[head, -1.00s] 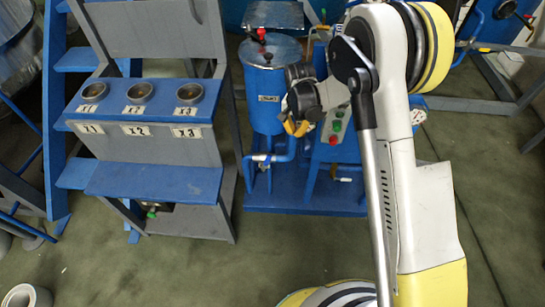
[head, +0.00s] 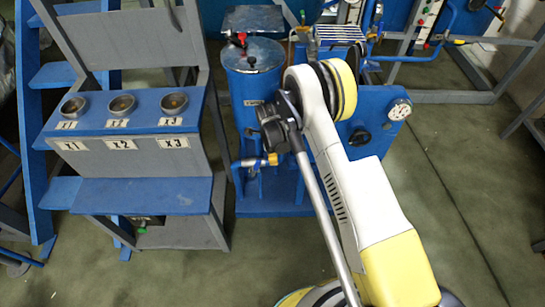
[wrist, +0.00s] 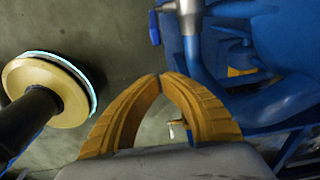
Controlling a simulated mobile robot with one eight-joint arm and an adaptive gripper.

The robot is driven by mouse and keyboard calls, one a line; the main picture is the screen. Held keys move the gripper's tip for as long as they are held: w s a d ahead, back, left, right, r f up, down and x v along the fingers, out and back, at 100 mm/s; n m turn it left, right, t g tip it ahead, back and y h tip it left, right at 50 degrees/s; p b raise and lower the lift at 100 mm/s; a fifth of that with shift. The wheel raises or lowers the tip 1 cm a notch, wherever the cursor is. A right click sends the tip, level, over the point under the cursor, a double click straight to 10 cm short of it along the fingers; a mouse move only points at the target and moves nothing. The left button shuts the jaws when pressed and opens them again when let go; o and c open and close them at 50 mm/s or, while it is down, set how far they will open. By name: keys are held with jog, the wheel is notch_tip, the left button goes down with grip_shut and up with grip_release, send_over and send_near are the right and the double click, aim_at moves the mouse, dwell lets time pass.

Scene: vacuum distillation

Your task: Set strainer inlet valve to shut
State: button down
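The strainer's label cannot be read, so I cannot tell for sure which valve is its inlet. A grey pipe fitting (wrist: 190,18) with a small blue handle (wrist: 154,27) is at the top of the wrist view, on a blue pipe. This fitting (head: 247,162) also shows low in front of the blue vessel (head: 255,97) in the head view. My gripper (wrist: 160,76) has its yellow fingertips together with nothing visible between them, below and apart from the handle. In the head view my gripper (head: 272,159) is mostly hidden by the arm, beside the fitting.
A small brass valve (wrist: 178,123) is partly hidden behind the right finger. A red-handled part (head: 239,38) tops the vessel. A black knob (head: 360,137) and a gauge (head: 399,109) are on the blue panel. A rack with cups (head: 121,104) stands left.

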aim_at(259, 164)
jog(key=a+f+b, duration=0.3)
jog(key=shift+a+f, duration=0.3)
jog(key=shift+f, duration=0.05)
jog(key=shift+w+a+r, duration=0.1)
jog(key=shift+a+r, duration=0.2)
jog(key=shift+a, duration=0.35)
jog(key=shift+a+r, duration=0.25)
jog(key=shift+a, duration=0.4)
